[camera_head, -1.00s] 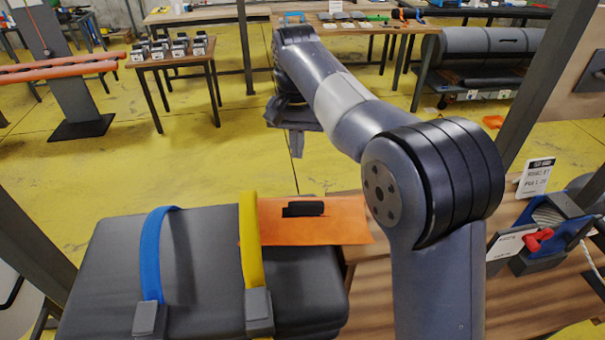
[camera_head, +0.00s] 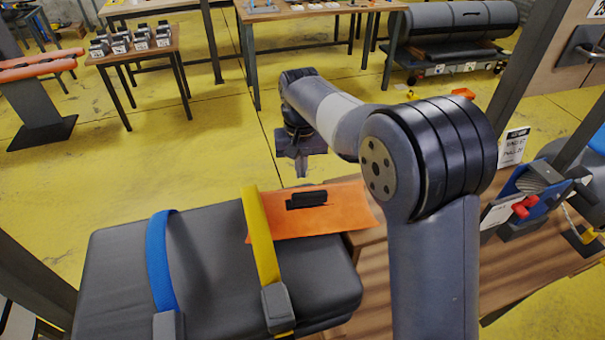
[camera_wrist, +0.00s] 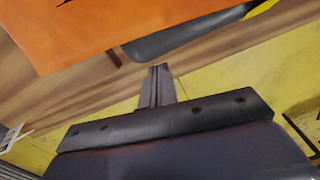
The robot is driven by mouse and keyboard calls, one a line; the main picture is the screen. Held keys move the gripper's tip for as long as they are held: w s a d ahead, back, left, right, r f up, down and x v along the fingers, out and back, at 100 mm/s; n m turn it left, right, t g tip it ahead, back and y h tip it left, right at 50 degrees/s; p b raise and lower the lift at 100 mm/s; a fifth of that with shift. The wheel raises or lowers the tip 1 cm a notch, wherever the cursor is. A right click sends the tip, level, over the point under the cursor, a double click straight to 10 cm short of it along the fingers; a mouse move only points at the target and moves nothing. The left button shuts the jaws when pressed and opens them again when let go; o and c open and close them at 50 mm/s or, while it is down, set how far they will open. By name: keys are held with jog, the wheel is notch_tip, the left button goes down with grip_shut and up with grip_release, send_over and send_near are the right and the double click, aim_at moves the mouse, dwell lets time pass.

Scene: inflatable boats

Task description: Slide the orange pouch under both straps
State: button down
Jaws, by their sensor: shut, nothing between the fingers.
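The flat orange pouch (camera_head: 335,215) with a black grip on top lies at the right end of the dark grey padded block. Its left edge is at the yellow strap (camera_head: 258,235), and I cannot tell how far it reaches beneath. The blue strap (camera_head: 159,262) crosses the block further left, apart from the pouch. My gripper (camera_head: 301,170) is shut and empty, pointing down just beyond the pouch's far edge. In the wrist view, my gripper (camera_wrist: 158,72) shows its closed fingers near the block, with the orange pouch (camera_wrist: 90,30) at upper left.
The grey padded block (camera_head: 210,270) rests on a wooden table (camera_head: 510,260). A blue holder with a red part (camera_head: 525,205) stands on the table at right. Beyond the table is open yellow floor, with other tables further back.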

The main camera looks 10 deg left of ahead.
aim_at(304, 186)
jog(key=shift+s+d+r, duration=0.15)
jog(key=shift+s+d, duration=0.05)
jog(key=shift+s, duration=0.35)
jog(key=shift+s+d+r, duration=0.15)
jog(key=shift+s+d, duration=0.05)
jog(key=shift+s, duration=0.35)
jog(key=shift+s+d+f, duration=0.1)
jog(key=shift+s+d, duration=0.1)
jog(key=shift+s, duration=0.3)
jog(key=shift+s+d, duration=0.15)
jog(key=shift+s, duration=0.3)
jog(key=shift+s+d, duration=0.3)
jog(key=shift+s, duration=0.4)
notch_tip(304, 186, up, 11)
jog(key=shift+b, duration=0.35)
jog(key=shift+f, duration=0.15)
